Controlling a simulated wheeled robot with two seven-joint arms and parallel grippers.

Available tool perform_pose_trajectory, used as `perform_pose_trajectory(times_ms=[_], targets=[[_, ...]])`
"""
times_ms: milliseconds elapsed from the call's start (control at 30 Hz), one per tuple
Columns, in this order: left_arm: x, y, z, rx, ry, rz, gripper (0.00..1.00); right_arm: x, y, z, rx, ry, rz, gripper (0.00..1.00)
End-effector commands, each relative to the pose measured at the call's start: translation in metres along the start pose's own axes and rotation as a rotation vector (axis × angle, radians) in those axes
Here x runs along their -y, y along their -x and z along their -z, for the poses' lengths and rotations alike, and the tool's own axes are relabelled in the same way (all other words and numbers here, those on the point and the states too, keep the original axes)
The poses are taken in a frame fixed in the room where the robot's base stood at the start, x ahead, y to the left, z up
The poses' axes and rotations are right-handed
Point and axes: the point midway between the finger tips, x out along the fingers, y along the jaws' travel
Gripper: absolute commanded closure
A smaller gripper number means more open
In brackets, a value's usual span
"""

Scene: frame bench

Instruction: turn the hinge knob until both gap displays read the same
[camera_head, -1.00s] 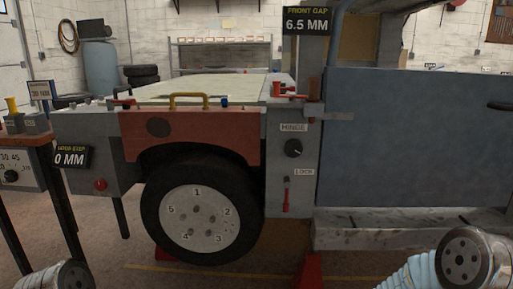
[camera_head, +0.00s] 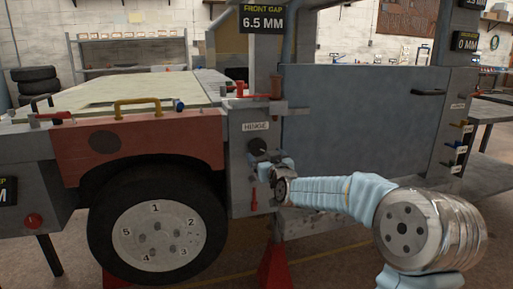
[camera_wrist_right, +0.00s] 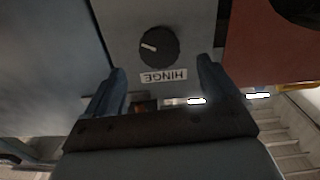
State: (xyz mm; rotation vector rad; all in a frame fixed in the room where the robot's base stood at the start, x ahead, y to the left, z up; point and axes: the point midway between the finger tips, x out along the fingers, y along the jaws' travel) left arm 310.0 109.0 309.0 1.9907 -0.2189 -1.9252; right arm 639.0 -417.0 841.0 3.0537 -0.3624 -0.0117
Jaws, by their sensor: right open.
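The black hinge knob (camera_head: 257,147) sits on the grey pillar under the HINGE label. In the right wrist view the knob (camera_wrist_right: 158,47) shows a white pointer mark, with the upside-down label (camera_wrist_right: 163,76) below it. My right gripper (camera_wrist_right: 162,64) is open and empty, its two fingers apart with the knob just beyond their tips. In the head view this gripper (camera_head: 264,164) is just below the knob and partly covers its lower edge. The front gap display (camera_head: 262,18) reads 6.5 MM. A second display (camera_head: 466,41) at the right reads 0 MM; its title is too small to read. My left gripper is out of view.
The blue door panel (camera_head: 360,120) is to the right, the wheel (camera_head: 158,235) to the left.

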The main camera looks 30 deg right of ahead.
Motion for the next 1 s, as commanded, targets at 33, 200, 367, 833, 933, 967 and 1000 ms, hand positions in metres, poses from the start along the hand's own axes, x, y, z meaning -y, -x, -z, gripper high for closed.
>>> perform_pose_trajectory(times_ms=[33, 200, 367, 833, 933, 967, 1000], targets=[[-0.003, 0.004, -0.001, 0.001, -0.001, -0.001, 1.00, 0.000, -0.013, 0.001, 0.002, 0.001, 0.000, 0.12], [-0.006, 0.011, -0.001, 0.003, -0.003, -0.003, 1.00, 0.000, -0.045, 0.001, 0.000, -0.001, 0.000, 0.12], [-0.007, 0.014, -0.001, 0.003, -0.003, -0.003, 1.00, 0.000, -0.063, 0.000, 0.001, 0.000, 0.001, 0.12], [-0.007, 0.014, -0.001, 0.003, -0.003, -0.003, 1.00, 0.001, -0.068, -0.001, 0.001, -0.001, 0.001, 0.29], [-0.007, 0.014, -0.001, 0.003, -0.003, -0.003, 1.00, 0.001, -0.068, -0.001, 0.001, -0.001, 0.001, 0.44], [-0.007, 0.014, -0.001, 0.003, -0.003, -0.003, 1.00, 0.001, -0.068, -0.001, 0.001, -0.001, 0.001, 0.49], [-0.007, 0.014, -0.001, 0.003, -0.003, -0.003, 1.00, 0.001, -0.068, -0.001, 0.000, -0.001, 0.001, 0.55]])
